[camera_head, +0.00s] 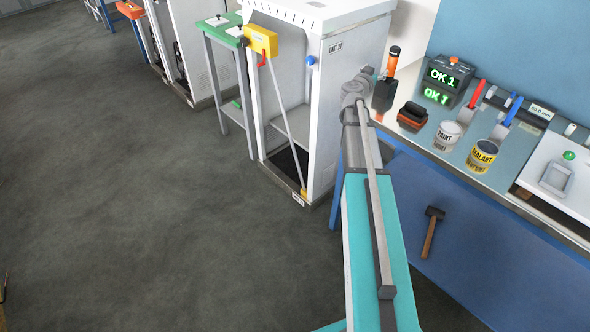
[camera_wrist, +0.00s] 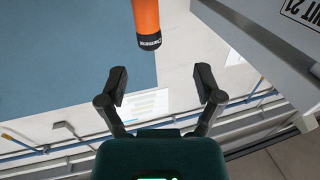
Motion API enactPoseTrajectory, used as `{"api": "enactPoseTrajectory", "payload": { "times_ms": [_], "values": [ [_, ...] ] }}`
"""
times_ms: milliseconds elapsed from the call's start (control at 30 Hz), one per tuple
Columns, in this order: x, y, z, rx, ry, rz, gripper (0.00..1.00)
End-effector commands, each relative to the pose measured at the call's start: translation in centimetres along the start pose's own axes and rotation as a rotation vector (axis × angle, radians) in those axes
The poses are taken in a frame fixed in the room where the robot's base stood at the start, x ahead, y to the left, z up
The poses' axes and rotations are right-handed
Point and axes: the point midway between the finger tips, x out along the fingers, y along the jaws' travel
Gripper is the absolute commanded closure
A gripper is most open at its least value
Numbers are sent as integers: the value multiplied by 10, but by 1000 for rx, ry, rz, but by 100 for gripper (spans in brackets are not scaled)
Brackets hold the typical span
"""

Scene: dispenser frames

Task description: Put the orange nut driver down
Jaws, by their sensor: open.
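The orange nut driver (camera_head: 392,63) stands upright at the back left of the bench, beyond my wrist, with a black band near its top. In the wrist view its orange handle (camera_wrist: 146,14) enters from the top edge, with a dark lettered end towards my gripper. My gripper (camera_wrist: 162,85) is open, with two dark fingers spread apart and nothing between them. The handle end is apart from both fingertips. In the head view my wrist partly hides this area, and what supports the driver's lower end cannot be made out.
On the bench (camera_head: 404,143) are an orange-and-black block (camera_head: 412,117), a display box reading OK 1 (camera_head: 449,77), a paint can (camera_head: 448,134), a sealant can (camera_head: 482,156), and red and blue handles. A white cabinet (camera_head: 350,60) stands left. A hammer (camera_head: 431,232) shows against the blue front.

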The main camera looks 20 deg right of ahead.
Motion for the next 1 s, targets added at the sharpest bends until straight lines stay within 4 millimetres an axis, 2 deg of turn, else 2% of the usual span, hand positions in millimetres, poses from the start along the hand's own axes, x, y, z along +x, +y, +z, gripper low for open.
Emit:
{"api": "enactPoseTrajectory", "payload": {
  "times_ms": [167,267,467,600,800,1000],
  "values": [
    [-25,-38,-6,10,32,-160,15],
    [-48,-69,-8,14,41,-299,15],
    [-112,-134,0,3,-8,-610,15],
    [-165,-169,17,-28,-100,-809,15],
    [-243,-198,53,-105,-303,-1036,15],
    [-319,-198,96,-219,-569,-1168,15]
  ]
}}
